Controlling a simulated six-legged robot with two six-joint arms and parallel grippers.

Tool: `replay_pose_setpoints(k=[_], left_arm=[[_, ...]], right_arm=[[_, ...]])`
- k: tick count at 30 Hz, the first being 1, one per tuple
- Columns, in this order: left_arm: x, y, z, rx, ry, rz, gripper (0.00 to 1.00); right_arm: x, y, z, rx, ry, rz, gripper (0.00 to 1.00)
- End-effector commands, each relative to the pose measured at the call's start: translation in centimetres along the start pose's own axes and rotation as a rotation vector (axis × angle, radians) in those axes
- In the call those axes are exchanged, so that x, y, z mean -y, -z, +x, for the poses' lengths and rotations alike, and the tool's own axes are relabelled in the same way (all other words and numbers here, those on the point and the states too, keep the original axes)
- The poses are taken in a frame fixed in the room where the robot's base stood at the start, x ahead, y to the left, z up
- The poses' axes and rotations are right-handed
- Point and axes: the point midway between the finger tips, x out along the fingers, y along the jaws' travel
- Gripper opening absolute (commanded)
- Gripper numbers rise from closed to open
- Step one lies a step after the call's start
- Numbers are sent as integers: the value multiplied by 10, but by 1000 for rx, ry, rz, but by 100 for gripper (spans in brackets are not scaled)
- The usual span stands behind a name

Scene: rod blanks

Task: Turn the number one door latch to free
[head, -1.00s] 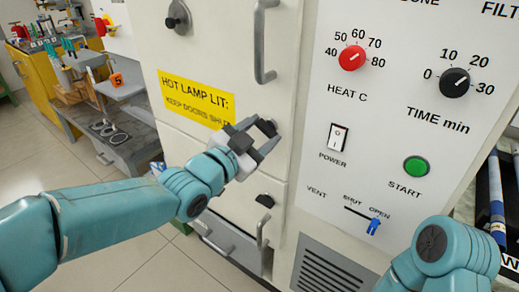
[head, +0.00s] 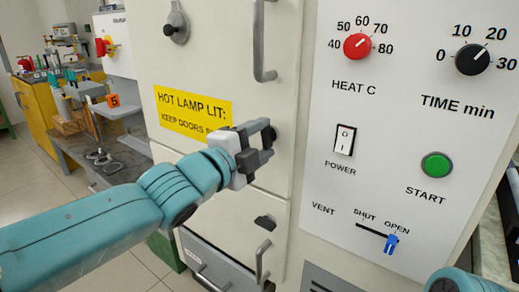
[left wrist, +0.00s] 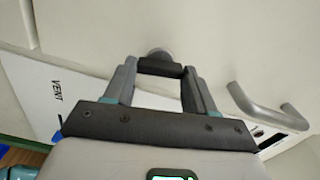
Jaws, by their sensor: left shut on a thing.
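A pale cabinet door carries a dark latch with a grey round base, best seen in the left wrist view (left wrist: 160,69). My left gripper (head: 266,143) is shut on this latch's handle. In the left wrist view the handle lies crosswise between the two fingers (left wrist: 160,72). In the head view the fingers hide most of it, and I cannot read a door number beside it. A third dark latch (head: 265,222) is on the lower door. My right gripper is out of view.
Grey bar handles (head: 264,45) (head: 262,262) stick out from the doors. A yellow warning label (head: 194,110) is left of the gripper. The control panel at right has a red heat knob (head: 357,46), a green start button (head: 437,165) and a blue vent slider (head: 390,243).

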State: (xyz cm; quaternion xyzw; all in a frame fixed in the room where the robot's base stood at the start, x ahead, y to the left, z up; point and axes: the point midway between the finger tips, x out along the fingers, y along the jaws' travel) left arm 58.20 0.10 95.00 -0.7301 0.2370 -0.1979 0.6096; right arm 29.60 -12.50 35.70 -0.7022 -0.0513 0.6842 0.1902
Motion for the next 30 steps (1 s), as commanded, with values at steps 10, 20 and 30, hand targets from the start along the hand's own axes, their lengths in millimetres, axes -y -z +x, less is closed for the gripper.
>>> replay_pose_setpoints(k=[10,20,30], left_arm=[[-1,0,0,0,0,159,25],[0,0,0,-1,0,198,25],[0,0,0,-1,0,198,72]], right_arm=[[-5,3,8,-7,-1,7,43],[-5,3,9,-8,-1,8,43],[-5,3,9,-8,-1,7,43]])
